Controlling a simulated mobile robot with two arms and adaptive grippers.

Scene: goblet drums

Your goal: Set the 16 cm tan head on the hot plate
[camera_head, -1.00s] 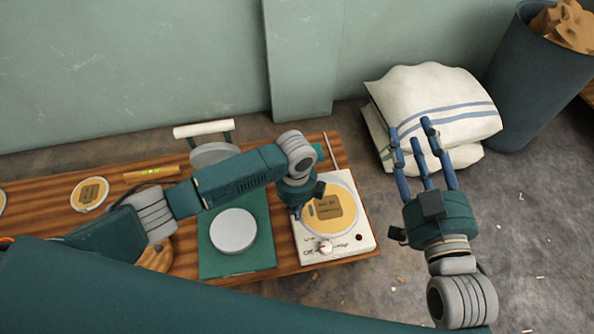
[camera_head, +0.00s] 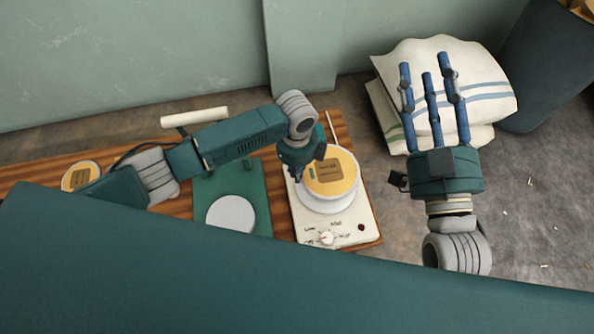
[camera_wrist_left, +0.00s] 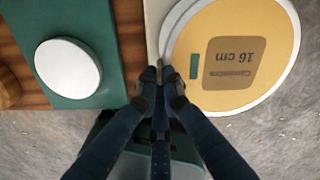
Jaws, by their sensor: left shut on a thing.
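The tan 16 cm head (camera_head: 333,172) is a round tan disc with a pale rim and a brown label. It is over the hot plate (camera_head: 353,230), whose white round plate shows along its front edge. It appears raised or set back from that plate; I cannot tell whether they touch. My left gripper (camera_head: 302,176) is shut on the head's left edge. In the left wrist view the fingers (camera_wrist_left: 160,82) meet at the rim of the head (camera_wrist_left: 270,60). My right gripper (camera_head: 428,75) is open and empty, in front of the white sacks.
A green press (camera_head: 262,205) with a pale round disc (camera_head: 231,213) and a white handle stands left of the hot plate on the wooden table (camera_head: 368,232). Another tan head (camera_head: 80,176) lies farther left. Folded sacks (camera_head: 490,75) and a dark bin (camera_head: 545,75) are at right.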

